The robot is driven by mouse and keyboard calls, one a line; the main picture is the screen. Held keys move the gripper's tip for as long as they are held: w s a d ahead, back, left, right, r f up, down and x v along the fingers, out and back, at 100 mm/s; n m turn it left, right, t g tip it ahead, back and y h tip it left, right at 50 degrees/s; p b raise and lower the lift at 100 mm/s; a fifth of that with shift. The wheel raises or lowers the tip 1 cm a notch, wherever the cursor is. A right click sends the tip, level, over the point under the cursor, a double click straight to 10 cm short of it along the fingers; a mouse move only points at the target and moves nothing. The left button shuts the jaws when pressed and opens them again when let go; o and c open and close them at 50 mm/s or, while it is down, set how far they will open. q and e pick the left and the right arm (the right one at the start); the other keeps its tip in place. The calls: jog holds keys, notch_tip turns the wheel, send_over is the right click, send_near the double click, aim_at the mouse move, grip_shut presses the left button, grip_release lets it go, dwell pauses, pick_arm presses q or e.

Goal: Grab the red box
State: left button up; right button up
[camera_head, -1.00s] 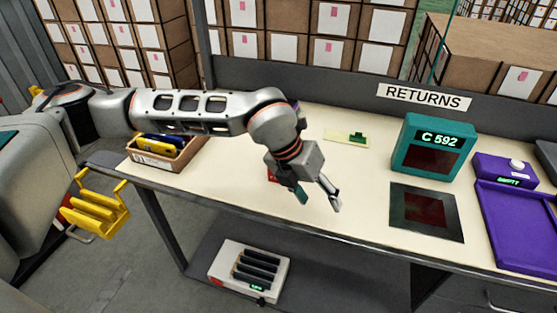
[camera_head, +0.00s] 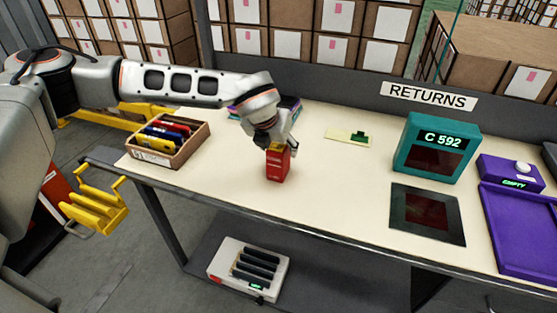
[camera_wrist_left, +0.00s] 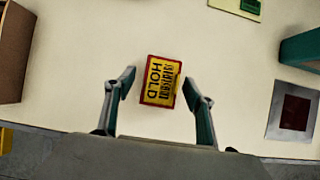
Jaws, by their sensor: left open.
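The red box (camera_head: 278,166) stands upright on the cream table, near the front edge, in the head view. In the left wrist view my left gripper (camera_wrist_left: 157,88) is open, with one finger on each side of the box and visible gaps between. My right gripper is not in view.
A cardboard tray of coloured items (camera_head: 165,141) stands at the table's left end. A teal display unit (camera_head: 437,148), a dark square pad (camera_head: 427,213) and a purple tray (camera_head: 520,229) are to the right. The table between is mostly clear.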

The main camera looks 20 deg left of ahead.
pick_arm(q)
jog(key=shift+w+f, duration=0.3)
jog(key=shift+f, duration=0.3)
jog(key=c, duration=1.3)
jog(key=shift+r, duration=0.2)
